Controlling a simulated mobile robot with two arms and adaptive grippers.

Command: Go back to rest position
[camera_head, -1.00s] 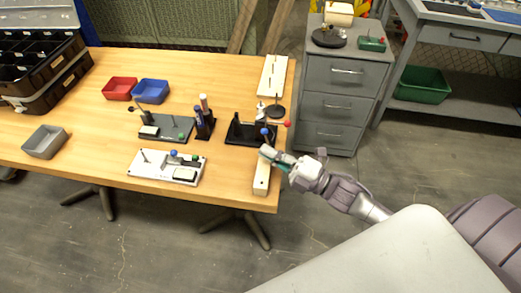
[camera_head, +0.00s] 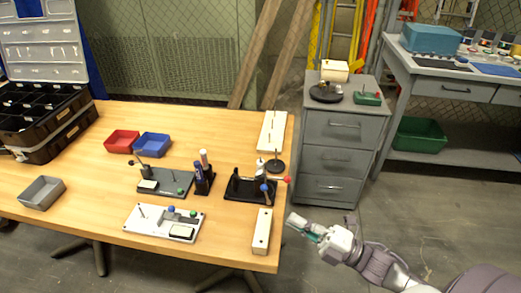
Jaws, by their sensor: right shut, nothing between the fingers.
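My right gripper (camera_head: 297,224) shows at the lower right, with its arm coming in from the bottom right corner. It is shut and empty, just off the right edge of the wooden table (camera_head: 115,222), apart from everything on it. The nearest thing to it is a cream block (camera_head: 262,231) at the table's front right corner. My left gripper is not in view.
The table bears a black fixture (camera_head: 250,190), a white plate (camera_head: 163,223), a dark plate (camera_head: 165,183), red (camera_head: 122,141), blue (camera_head: 152,145) and grey bins (camera_head: 41,192). A grey drawer cabinet (camera_head: 340,140) stands behind my gripper.

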